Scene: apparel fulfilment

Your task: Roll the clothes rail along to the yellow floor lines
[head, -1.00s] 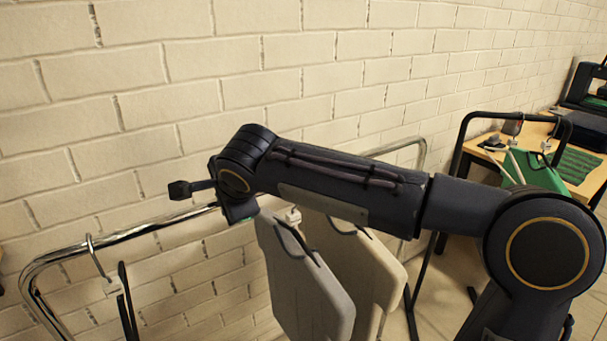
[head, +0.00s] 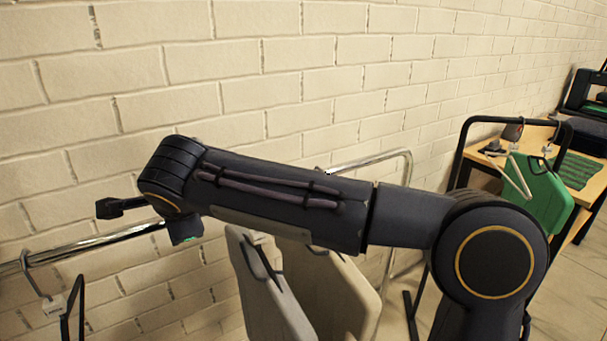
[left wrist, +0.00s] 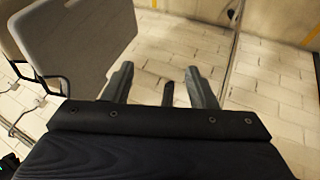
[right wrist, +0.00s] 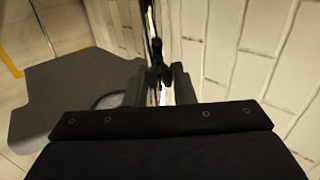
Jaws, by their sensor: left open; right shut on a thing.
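The clothes rail is a chrome tube frame (head: 105,242) along the white brick wall, with a light grey garment (head: 262,285) and a beige one (head: 335,290) on it. My right gripper (head: 185,235) is at the top bar, mostly hidden by its own wrist; in the right wrist view the gripper (right wrist: 160,85) is shut on the bar. My left gripper (left wrist: 160,90) is open with no garment between its fingers; a grey garment (left wrist: 80,40) hangs beside it. It is outside the head view. A yellow floor strip (right wrist: 9,62) shows in the right wrist view.
A black rack (head: 490,120) with a green garment (head: 540,190) stands right of the rail, beside a wooden table (head: 535,133). An empty-looking hanger (head: 45,285) is at the left. The brick wall (head: 330,70) runs close behind the rail.

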